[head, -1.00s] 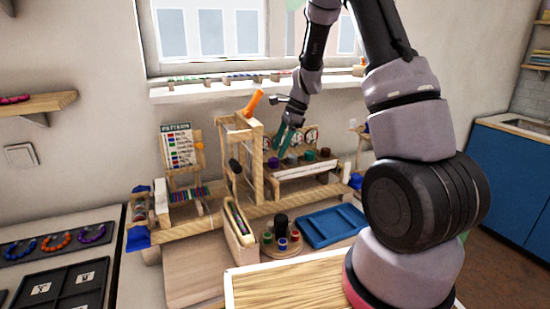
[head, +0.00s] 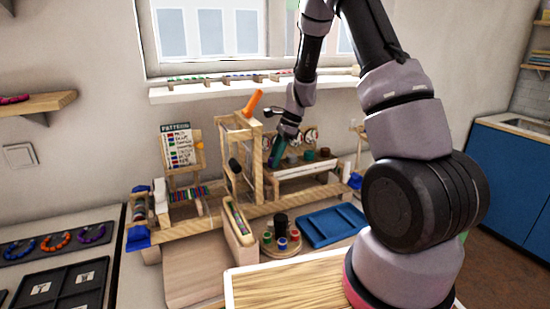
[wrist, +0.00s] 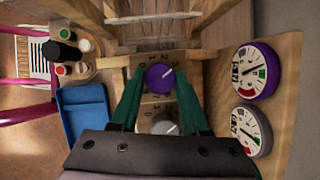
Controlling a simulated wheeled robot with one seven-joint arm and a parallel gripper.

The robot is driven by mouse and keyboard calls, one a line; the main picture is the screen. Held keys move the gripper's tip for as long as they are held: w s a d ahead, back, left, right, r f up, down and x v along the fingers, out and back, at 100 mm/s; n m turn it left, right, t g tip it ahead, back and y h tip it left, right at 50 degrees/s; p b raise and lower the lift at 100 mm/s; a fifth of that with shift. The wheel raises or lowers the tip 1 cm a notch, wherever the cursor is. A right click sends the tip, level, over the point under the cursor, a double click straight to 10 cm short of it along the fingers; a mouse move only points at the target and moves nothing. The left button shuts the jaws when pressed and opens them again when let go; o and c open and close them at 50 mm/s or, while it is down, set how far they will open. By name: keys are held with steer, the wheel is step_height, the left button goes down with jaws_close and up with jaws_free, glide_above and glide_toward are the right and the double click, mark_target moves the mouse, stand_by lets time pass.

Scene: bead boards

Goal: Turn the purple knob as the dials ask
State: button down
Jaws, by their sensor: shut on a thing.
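The purple knob (wrist: 159,77) sits on a wooden panel in the wrist view, with a white pointer line slanting up and right and dark marks around it. My gripper (wrist: 161,73) has its teal fingers on either side of the knob and is shut on it. In the head view my gripper (head: 277,154) hides the knob. A purple-rimmed dial (wrist: 256,71) is at the right of the wrist view, with a dark-rimmed dial (wrist: 246,131) below it. Their white faces carry needles and coloured patches. I cannot read the needles exactly.
A grey knob (wrist: 165,124) is just below the purple one in the wrist view, between the fingers. A wooden frame with an orange handle (head: 253,102) stands left of my gripper. A blue tray (head: 330,226) and a round holder with small coloured cups (head: 268,247) stand in front.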

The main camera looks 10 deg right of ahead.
steer(key=m+t, duration=0.1)
steer(key=m, duration=0.2)
steer(key=shift+s+m, duration=0.1)
steer(key=shift+m, duration=0.2)
steer(key=shift+m+t+h, duration=0.4)
steer(key=shift+m+t, duration=0.4)
steer(key=shift+m, duration=0.8)
steer(key=shift+c, duration=1.9)
jaws_free()
steer(key=v, duration=1)
steer(key=shift+r, duration=0.4)
steer(key=shift+s+d, duration=0.1)
